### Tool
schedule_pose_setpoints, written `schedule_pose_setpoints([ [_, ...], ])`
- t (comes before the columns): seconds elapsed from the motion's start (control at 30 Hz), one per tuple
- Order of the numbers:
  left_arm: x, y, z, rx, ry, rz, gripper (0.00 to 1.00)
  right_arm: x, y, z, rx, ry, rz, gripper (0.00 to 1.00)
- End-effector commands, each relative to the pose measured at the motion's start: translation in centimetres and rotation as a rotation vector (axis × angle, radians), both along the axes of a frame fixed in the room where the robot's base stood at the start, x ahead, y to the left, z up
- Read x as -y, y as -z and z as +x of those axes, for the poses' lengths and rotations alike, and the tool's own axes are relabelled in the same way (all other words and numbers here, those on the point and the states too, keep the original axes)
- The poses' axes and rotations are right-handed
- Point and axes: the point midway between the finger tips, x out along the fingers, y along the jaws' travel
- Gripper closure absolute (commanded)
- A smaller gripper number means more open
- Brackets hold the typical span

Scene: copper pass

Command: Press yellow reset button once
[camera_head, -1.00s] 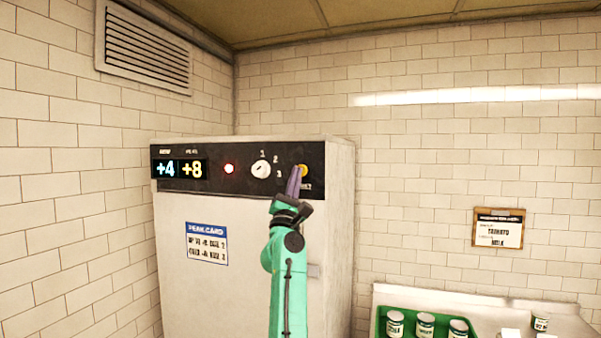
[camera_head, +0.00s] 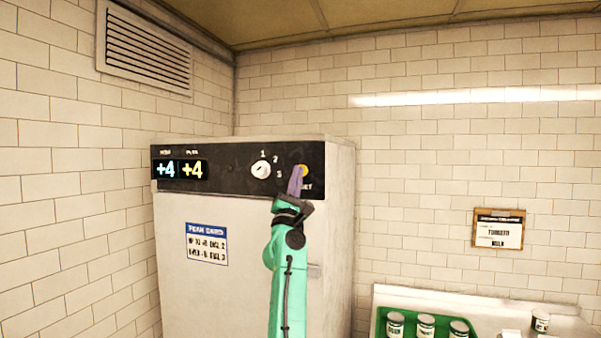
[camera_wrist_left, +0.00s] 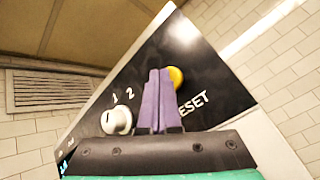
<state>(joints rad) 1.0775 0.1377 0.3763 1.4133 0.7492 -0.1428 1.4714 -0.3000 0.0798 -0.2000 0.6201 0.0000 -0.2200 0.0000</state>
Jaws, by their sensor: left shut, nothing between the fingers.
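The yellow reset button (camera_head: 304,171) is at the right end of the black control panel (camera_head: 222,172) on a tall white cabinet. In the left wrist view the button (camera_wrist_left: 176,77) sits above the RESET label, partly hidden behind my fingers. My left gripper (camera_head: 297,173) is shut and empty, its purple fingertips at the button in the head view. Its fingers (camera_wrist_left: 158,75) also overlap the button's left side in the wrist view; I cannot tell whether they touch it. The display (camera_head: 180,169) reads +4 and +4. My right gripper is not in view.
A white dial (camera_head: 261,170) marked 1, 2, 3 is left of the button. A blue-headed card (camera_head: 207,244) is on the cabinet front. A green crate (camera_head: 381,322) with several jars stands on a counter at lower right. A notice (camera_head: 498,229) hangs on the wall.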

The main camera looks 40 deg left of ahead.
Motion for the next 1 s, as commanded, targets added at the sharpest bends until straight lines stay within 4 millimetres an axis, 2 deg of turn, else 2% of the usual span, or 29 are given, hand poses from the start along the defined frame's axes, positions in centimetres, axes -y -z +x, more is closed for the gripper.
schedule_pose_setpoints([
  [0.4, 0.6, 0.1, -1.6, 0.0, 0.001, 0.0, 1.0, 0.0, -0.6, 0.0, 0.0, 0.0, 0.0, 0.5],
  [0.77, 0.7, 0.1, -2.0, 0.0, 0.002, 0.0, 1.0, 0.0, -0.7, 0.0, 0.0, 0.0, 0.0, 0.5],
  [1.0, 1.5, 0.1, -4.3, -0.001, 0.001, -0.001, 1.0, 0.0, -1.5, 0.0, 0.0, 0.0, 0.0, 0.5],
])
